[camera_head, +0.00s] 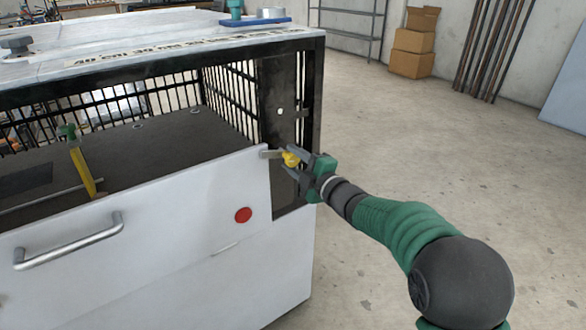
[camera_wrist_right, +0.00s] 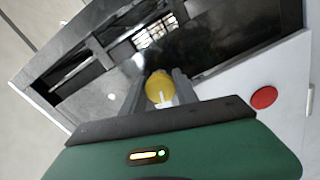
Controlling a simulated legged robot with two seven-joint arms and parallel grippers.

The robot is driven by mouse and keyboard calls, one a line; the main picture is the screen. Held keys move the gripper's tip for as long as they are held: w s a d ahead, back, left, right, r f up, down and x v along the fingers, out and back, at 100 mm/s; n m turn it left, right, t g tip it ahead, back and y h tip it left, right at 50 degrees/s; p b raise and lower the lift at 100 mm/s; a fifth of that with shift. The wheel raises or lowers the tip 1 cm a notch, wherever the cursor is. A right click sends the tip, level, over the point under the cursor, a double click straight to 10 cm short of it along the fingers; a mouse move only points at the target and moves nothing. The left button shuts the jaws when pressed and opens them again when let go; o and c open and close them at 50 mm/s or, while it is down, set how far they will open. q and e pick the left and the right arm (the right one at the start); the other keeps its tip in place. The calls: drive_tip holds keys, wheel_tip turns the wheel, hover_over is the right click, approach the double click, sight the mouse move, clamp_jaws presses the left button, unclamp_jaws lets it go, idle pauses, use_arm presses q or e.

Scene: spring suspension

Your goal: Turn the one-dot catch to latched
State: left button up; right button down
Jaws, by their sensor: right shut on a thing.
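The catch is a yellow knob (camera_head: 290,158) at the right end of the white front panel (camera_head: 180,215), beside the black post (camera_head: 278,95) of the cabinet. My right gripper (camera_head: 293,160) is shut on the yellow knob. In the right wrist view the knob (camera_wrist_right: 159,88) sits between the two grey fingers and bears a white mark. A white dot shows on the black post (camera_head: 280,111) above the knob. My left gripper is not in view.
A red round button (camera_head: 243,215) and a metal handle (camera_head: 68,242) are on the white panel. A yellow and green piece (camera_head: 82,165) stands at the left inside the cabinet. The floor (camera_head: 430,160) to the right is clear. Cardboard boxes (camera_head: 413,45) stand far back.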

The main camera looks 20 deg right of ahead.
drive_tip(key=shift+f+n+b, duration=0.25)
drive_tip(key=shift+n+b, duration=0.95)
drive_tip(key=shift+n, duration=0.4)
drive_tip(key=shift+a, duration=0.1)
drive_tip(key=c, duration=0.9)
unclamp_jaws()
drive_tip(key=shift+c, duration=0.2)
drive_tip(key=shift+r, duration=0.1)
drive_tip(key=shift+s+r, duration=0.1)
drive_tip(key=shift+s, duration=0.1)
drive_tip(key=p+v, duration=0.3)
drive_tip(key=v, duration=1.3)
drive_tip(key=shift+s+p, duration=0.25)
drive_tip(key=shift+p, duration=0.05)
